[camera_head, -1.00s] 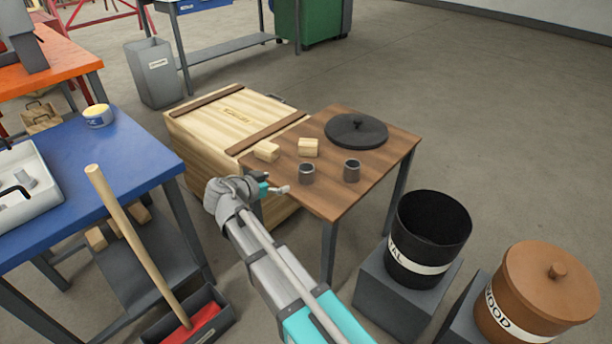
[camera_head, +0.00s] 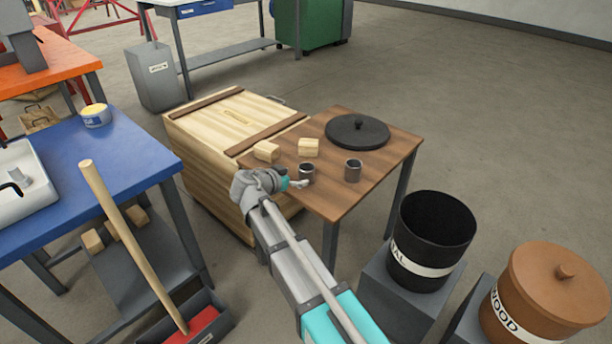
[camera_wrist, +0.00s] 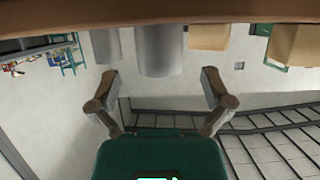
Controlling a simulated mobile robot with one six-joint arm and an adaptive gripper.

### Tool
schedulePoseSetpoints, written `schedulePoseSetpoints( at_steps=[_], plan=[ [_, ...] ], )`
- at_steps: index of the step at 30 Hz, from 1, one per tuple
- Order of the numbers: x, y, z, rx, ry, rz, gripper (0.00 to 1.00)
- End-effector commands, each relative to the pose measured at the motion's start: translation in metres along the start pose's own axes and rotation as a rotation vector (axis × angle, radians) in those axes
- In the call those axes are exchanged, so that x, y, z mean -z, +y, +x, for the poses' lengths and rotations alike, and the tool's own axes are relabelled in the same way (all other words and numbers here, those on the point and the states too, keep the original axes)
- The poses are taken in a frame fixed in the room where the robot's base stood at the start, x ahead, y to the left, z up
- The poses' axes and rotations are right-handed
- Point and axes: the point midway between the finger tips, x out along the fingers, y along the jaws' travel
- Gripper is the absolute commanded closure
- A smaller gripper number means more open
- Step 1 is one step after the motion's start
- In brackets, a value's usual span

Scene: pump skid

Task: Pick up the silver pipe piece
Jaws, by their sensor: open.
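Two short, grey silver pipe pieces stand upright on the small wooden table (camera_head: 325,205). The left one (camera_head: 307,175) is close to my gripper (camera_head: 300,184), and the right one (camera_head: 353,172) stands apart from it. My gripper is low at the table's near left edge. In the wrist view, which appears upside down, my gripper (camera_wrist: 160,78) is open and empty. The nearer pipe piece (camera_wrist: 158,50) is centred ahead between its spread fingers, without visible contact. The other pipe piece (camera_wrist: 105,46) is to its left, outside the fingers.
Two wooden blocks (camera_head: 308,147) (camera_head: 266,151) and a black round lid (camera_head: 357,131) lie farther back on the table. A wooden crate (camera_head: 205,150) stands against its left side. A black METAL bin (camera_head: 432,230) and a brown lidded WOOD bin (camera_head: 545,285) are at front right.

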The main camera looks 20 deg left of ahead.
Motion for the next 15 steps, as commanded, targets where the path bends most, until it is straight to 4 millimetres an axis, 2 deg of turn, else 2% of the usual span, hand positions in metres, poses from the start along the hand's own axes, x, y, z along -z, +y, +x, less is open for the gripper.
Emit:
schedulePoseSetpoints(
  at_steps=[7,15],
  plan=[
    [0.001,0.000,0.008,-0.002,0.000,0.001,0.00],
    [0.005,0.000,0.038,-0.002,-0.001,0.002,0.00]
  ],
)
